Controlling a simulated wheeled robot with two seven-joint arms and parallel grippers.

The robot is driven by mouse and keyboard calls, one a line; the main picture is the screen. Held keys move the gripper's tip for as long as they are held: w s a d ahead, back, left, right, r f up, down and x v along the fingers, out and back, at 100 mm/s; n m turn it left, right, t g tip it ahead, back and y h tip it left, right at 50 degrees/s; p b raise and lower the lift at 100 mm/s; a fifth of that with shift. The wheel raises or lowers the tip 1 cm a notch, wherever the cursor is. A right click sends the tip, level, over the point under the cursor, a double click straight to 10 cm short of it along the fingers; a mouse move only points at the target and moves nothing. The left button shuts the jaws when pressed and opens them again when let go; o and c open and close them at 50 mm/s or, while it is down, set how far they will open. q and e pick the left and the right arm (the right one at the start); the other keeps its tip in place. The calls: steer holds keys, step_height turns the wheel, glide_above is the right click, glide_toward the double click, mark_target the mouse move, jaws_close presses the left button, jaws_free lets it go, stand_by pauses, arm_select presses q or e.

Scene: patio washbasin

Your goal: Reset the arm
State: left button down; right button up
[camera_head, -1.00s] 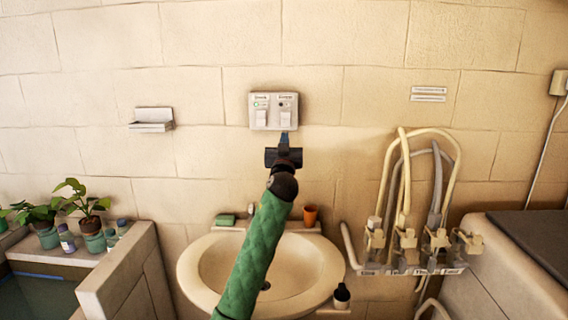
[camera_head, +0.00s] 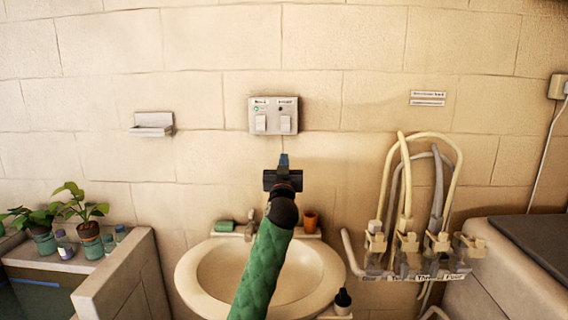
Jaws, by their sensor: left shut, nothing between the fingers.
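My left arm, in a green sleeve, comes up from the bottom middle of the head view. My left gripper (camera_head: 283,162) is shut and empty in front of the wall. It is below the white switch panel (camera_head: 274,116) and apart from it in the picture. The panel has two rocker switches side by side, with small labels and indicators above them. The labels are too small to read. My right gripper is not in the view.
A washbasin (camera_head: 190,274) is below, partly hidden by my arm. An orange cup (camera_head: 311,221) and a green sponge (camera_head: 223,226) stand on its back ledge. Hoses (camera_head: 404,180) hang at the right. Potted plants (camera_head: 80,208) stand at the left. The wall around the panel is clear.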

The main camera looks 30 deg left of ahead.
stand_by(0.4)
arm_select(q)
steer(key=s+d+f+m+g+h, duration=0.2)
steer(key=s+d+f+g+h, duration=0.15)
steer(key=s+d+f, duration=0.55)
steer(key=s+d+f+m+g+h, duration=0.25)
steer(key=d+f+g, duration=0.2)
steer(key=f, duration=0.75)
steer(key=s+d+f+m+g+h, duration=0.3)
steer(key=s+d+f+h, duration=0.15)
steer(key=d+f, duration=0.5)
steer(key=s+d+f+g+h, duration=0.1)
steer(key=s+d+f+g, duration=0.1)
steer(key=s+f, duration=0.6)
steer(key=s+d+f+g, duration=0.2)
steer(key=s+d+f, duration=0.2)
steer(key=s+f, duration=0.4)
steer(key=s+d+f+g+h, duration=0.1)
steer(key=s+d+f+g, duration=0.2)
steer(key=s+f, duration=0.5)
steer(key=s, duration=0.9)
steer(key=shift+d+f+m+h, duration=0.25)
steer(key=shift+d+m+h, duration=0.1)
steer(key=shift+d, duration=0.05)
steer(key=shift+s, duration=0.15)
